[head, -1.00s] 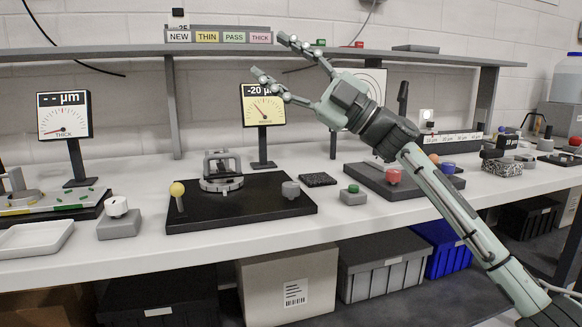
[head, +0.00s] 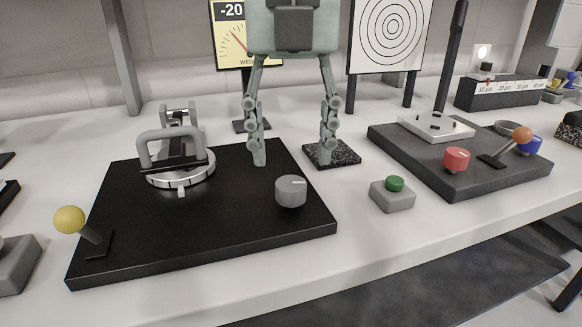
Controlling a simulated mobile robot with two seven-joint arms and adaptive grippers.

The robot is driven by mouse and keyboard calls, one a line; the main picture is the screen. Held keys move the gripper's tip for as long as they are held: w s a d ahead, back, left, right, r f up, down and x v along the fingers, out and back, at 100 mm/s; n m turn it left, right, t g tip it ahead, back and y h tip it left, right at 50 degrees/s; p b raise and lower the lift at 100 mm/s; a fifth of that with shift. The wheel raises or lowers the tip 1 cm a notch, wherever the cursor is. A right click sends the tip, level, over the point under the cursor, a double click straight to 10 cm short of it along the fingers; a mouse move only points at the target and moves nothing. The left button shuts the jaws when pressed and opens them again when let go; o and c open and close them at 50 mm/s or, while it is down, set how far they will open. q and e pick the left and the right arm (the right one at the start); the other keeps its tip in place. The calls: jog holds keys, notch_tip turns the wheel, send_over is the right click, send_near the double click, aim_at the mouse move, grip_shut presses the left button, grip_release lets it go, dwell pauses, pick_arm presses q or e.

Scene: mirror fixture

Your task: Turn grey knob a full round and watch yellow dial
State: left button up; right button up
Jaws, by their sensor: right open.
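The grey knob (head: 291,191) sits near the right front of a black base plate (head: 215,222). My right gripper (head: 293,160) points down with its two fingers spread wide. Its left fingertip is just behind and left of the knob in the picture, its right fingertip beyond the knob to the right. The jaws are empty and I see no contact with the knob. The yellow dial (head: 230,38) stands behind, reading "-20"; the gripper body covers its right part, and its unit is hidden. My left gripper is not in view.
A metal fixture with a handle (head: 172,150) and a yellow-ball lever (head: 70,220) share the black plate. A green button box (head: 393,196) stands right of it. A dark textured pad (head: 345,155) lies behind. A second plate (head: 490,177) carries a red knob (head: 456,159) and an orange-ball lever (head: 522,134).

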aim_at(291, 183)
notch_tip(291, 183, down, 5)
jog(key=c, duration=1.2)
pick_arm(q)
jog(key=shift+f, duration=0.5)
pick_arm(e)
jog(key=shift+o, duration=0.2)
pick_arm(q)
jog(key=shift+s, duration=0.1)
pick_arm(e)
jog(key=shift+f, duration=0.1)
jog(key=shift+n, duration=0.3)
